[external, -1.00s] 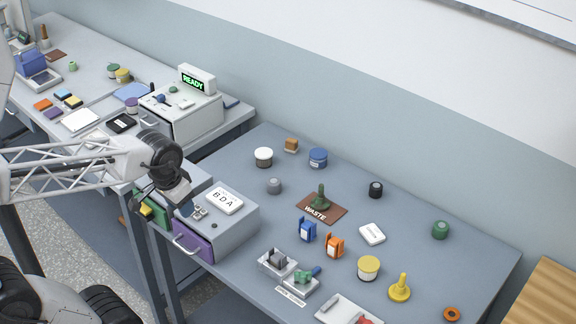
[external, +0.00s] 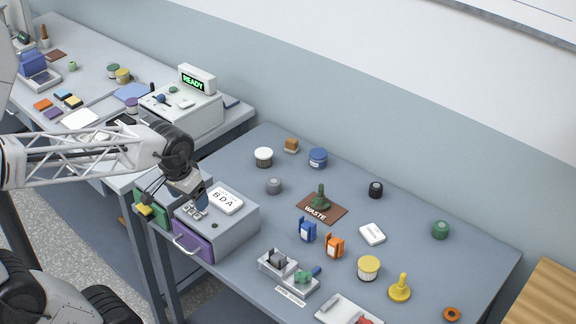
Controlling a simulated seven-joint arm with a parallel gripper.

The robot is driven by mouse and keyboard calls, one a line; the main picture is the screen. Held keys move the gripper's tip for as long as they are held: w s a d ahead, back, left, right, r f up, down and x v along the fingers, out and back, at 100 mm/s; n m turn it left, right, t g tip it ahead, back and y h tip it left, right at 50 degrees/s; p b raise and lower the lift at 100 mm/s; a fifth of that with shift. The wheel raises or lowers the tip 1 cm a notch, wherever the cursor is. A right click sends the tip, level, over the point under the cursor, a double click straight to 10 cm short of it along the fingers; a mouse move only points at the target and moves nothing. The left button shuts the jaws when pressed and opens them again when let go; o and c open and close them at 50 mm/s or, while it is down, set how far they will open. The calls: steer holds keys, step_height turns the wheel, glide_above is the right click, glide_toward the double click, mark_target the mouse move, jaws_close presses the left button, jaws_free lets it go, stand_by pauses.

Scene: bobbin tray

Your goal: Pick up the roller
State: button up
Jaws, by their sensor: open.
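I cannot identify the roller with certainty. A small grey stand (external: 288,280) on the right table holds a grey piece (external: 277,259) and a green piece (external: 303,277) with a blue end; these are too small to name.
A white lettered plate (external: 225,200) and small grey cubes (external: 197,211) lie on the drawer unit. A machine reading READY (external: 185,112) stands behind. Jars, stamps, blue and orange holders (external: 307,230) and a brown WASTE mat (external: 333,215) are spread over the right table.

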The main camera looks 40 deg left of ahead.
steer(key=w+a+n, duration=0.2)
steer(key=w+n, duration=0.3)
steer(key=w, duration=0.7)
steer(key=n+g+y, duration=0.1)
steer(key=n+g, duration=0.1)
steer(key=n, duration=1)
glide_above(274, 181)
steer(key=f, duration=1.1)
steer(key=d+f, duration=0.1)
steer(key=f, duration=0.5)
steer(key=shift+s+f, duration=0.2)
steer(key=shift+f, duration=0.05)
steer(key=shift+w+a+f, duration=0.1)
steer(key=shift+w+f, duration=0.15)
steer(key=shift+a+f, duration=0.15)
steer(key=shift+f, duration=1.1)
steer(key=shift+f, duration=0.1)
steer(key=shift+a+f, duration=0.15)
steer(key=shift+f, duration=1.1)
steer(key=shift+a+f, duration=0.15)
steer(key=shift+f, duration=1.1)
